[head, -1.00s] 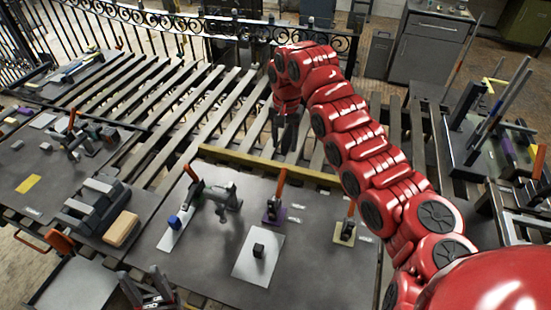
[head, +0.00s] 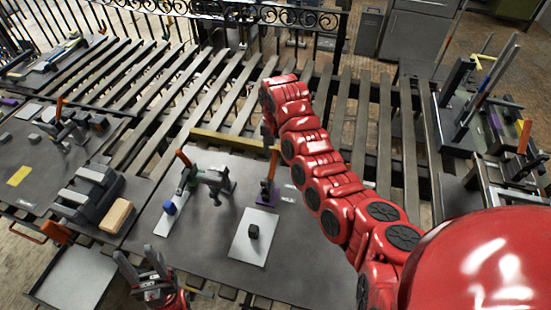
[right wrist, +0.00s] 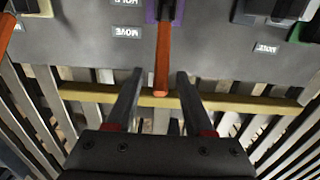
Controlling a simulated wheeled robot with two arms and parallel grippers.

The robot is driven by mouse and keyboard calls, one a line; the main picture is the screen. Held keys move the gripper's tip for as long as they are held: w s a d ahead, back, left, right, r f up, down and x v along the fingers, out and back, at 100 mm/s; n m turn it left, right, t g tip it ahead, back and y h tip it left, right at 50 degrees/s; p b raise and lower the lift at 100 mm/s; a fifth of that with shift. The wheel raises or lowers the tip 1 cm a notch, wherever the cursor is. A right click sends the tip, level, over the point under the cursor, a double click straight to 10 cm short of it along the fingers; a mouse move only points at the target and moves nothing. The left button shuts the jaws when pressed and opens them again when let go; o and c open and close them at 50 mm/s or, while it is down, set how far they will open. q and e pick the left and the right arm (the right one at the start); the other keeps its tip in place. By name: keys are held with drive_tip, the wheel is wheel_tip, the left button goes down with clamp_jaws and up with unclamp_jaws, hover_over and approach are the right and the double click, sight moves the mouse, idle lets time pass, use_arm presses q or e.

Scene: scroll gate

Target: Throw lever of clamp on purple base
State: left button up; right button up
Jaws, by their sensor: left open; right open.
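The clamp on the purple base (head: 266,192) stands on the dark table, with its orange lever (head: 273,162) upright. In the right wrist view the orange lever (right wrist: 162,60) lies between the finger lines of my right gripper (right wrist: 160,80), with a gap on each side; the purple base (right wrist: 151,12) is at the top edge. My right gripper is open; in the head view it is mostly hidden at the end of my red arm, just behind the lever. My left gripper (head: 142,272) is open and empty at the table's front edge.
A clamp with a green part (head: 190,180) and a blue block (head: 169,208) stand left of the purple base. A white plate (head: 242,242) with a black cube (head: 253,231) lies in front. A yellow bar (head: 222,139) edges the table's back.

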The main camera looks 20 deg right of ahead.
sight(275, 160)
drive_tip(key=shift+w+f+p, duration=0.1)
drive_tip(key=shift+f+p, duration=0.45)
drive_tip(key=shift+f, duration=1.6)
clamp_jaws()
